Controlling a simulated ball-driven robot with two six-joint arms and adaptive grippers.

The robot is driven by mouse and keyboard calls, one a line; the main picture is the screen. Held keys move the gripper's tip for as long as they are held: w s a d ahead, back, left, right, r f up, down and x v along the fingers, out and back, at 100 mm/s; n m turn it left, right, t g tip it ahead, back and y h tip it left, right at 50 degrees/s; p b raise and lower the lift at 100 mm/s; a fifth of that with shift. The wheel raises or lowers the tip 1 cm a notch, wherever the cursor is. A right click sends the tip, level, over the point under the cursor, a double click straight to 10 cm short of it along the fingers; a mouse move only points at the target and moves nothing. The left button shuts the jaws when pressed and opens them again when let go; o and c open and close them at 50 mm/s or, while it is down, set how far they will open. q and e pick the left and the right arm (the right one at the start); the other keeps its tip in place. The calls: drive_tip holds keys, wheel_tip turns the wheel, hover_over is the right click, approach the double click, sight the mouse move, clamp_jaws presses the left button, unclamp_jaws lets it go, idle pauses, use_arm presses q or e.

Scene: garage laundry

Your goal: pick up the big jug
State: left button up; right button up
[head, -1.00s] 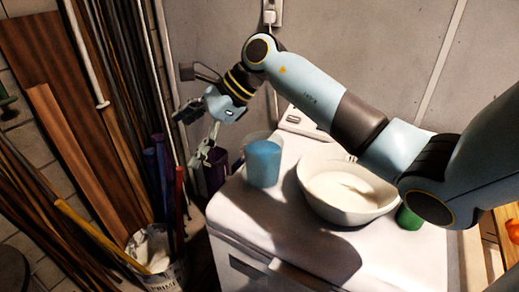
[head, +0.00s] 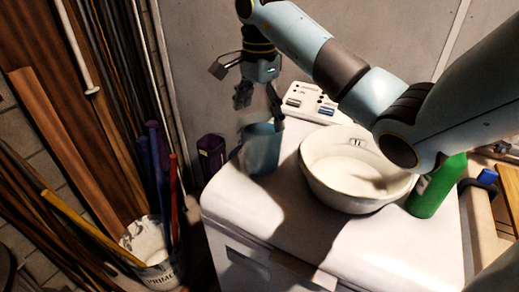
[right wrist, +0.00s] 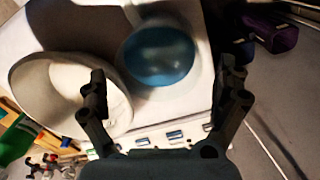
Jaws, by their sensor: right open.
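The big jug (head: 260,150) is blue and stands near the left back edge of the white machine top, left of the bowl. It looks blurred in the head view, and I cannot tell if it is tilted. My right gripper (head: 260,105) is open above and behind the jug, fingers pointing down, one fingertip close to its rim. In the right wrist view the jug's round blue inside (right wrist: 158,55) shows beyond and between the spread fingers of that gripper (right wrist: 165,78). Contact is not clear. My left gripper is not in view.
A white bowl (head: 330,190) stands right of the jug on the machine top (head: 255,212). A green bottle (head: 436,188) is at its right. A control panel (head: 313,101) lies behind. A purple container (head: 211,155), a bucket (head: 158,272) and leaning poles are at the left.

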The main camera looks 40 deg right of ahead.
sight(258, 131)
drive_tip(key=shift+a+f, duration=0.15)
drive_tip(key=shift+f, duration=1.05)
drive_tip(key=shift+a+f, duration=0.1)
drive_tip(key=shift+f, duration=1.05)
drive_tip(key=c, duration=1.4)
